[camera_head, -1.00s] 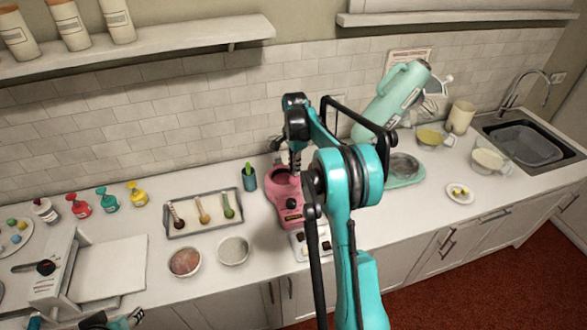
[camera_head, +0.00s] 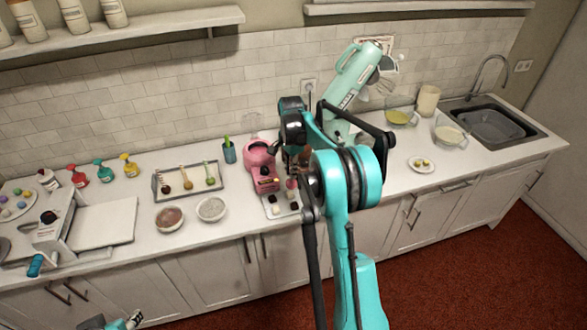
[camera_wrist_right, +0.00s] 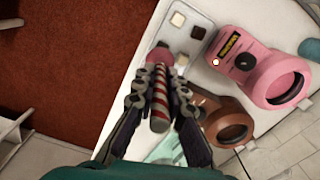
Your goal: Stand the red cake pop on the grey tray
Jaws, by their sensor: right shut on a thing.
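In the right wrist view my right gripper (camera_wrist_right: 158,100) is shut on the red-and-white striped stick of the cake pop (camera_wrist_right: 160,85). Its pinkish-red head (camera_wrist_right: 160,57) is at the far end, in line with the edge of a light grey tray (camera_wrist_right: 183,58). I cannot tell whether it touches the tray. This tray, with light and dark square pieces on it, also shows in the head view (camera_head: 272,206), beside the pink machine. My right arm hides most of my right gripper there. Part of my left gripper (camera_head: 128,321) shows at the bottom left, cut off by the frame.
A pink machine (camera_wrist_right: 250,55) and a brown one (camera_wrist_right: 228,122) stand close to the gripper. A rimmed tray (camera_head: 158,186) with several coloured spoons, two bowls (camera_head: 169,218) and a white board (camera_head: 105,222) are further left. Red floor lies beyond the counter's front edge.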

